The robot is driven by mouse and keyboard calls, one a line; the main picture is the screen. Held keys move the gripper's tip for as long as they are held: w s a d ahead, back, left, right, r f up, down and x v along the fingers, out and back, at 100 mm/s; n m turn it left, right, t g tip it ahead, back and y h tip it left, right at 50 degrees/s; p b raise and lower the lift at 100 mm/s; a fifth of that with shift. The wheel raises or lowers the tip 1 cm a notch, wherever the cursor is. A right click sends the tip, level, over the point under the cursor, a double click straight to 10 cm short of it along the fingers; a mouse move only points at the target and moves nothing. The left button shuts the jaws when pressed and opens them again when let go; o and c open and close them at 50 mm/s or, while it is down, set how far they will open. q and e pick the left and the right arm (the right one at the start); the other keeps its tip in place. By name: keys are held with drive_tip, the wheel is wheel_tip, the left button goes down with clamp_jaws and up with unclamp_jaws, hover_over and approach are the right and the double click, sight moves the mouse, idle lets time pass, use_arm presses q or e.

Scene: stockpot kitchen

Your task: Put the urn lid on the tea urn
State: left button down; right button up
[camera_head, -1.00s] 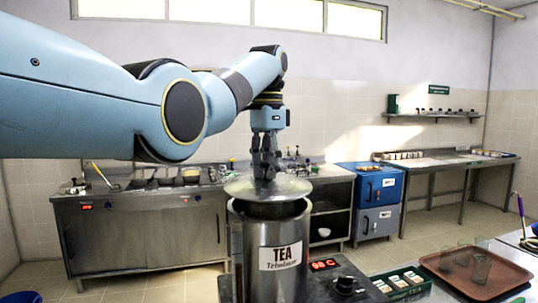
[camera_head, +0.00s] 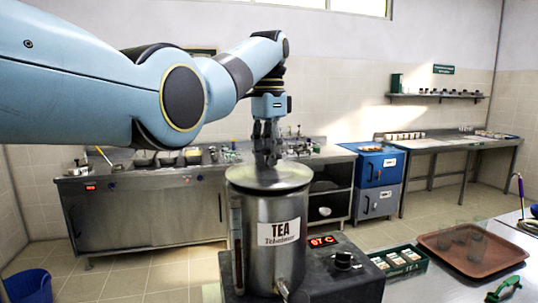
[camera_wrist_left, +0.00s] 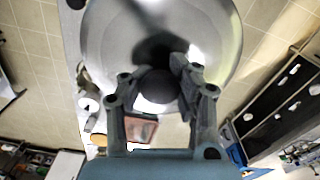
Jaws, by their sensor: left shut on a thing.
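The tea urn (camera_head: 280,262) is a tall steel cylinder with a white TEA label, standing on a dark base with a red display. The urn lid (camera_head: 245,181) is a round metal disc lying level at the urn's mouth. It looks seated on the rim, though I cannot tell whether any gap is left. My left gripper (camera_head: 268,158) points straight down over the lid and is shut on its dark knob (camera_wrist_left: 157,88). In the left wrist view the lid (camera_wrist_left: 103,38) fills the upper middle, with the fingers on both sides of the knob. My right gripper is not in view.
A brown tray (camera_head: 436,257) with glasses and a green box of packets (camera_head: 401,262) are right of the urn. A steel counter (camera_head: 150,214), a blue cabinet (camera_head: 377,170) and a side table (camera_head: 440,145) stand behind, with open floor between.

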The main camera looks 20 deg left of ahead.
use_arm(q)
drive_tip(key=shift+a+f, duration=0.1)
drive_tip(key=shift+a, duration=0.05)
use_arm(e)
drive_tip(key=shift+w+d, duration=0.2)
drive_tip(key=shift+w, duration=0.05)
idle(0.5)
use_arm(q)
drive_tip(key=shift+f, duration=0.45)
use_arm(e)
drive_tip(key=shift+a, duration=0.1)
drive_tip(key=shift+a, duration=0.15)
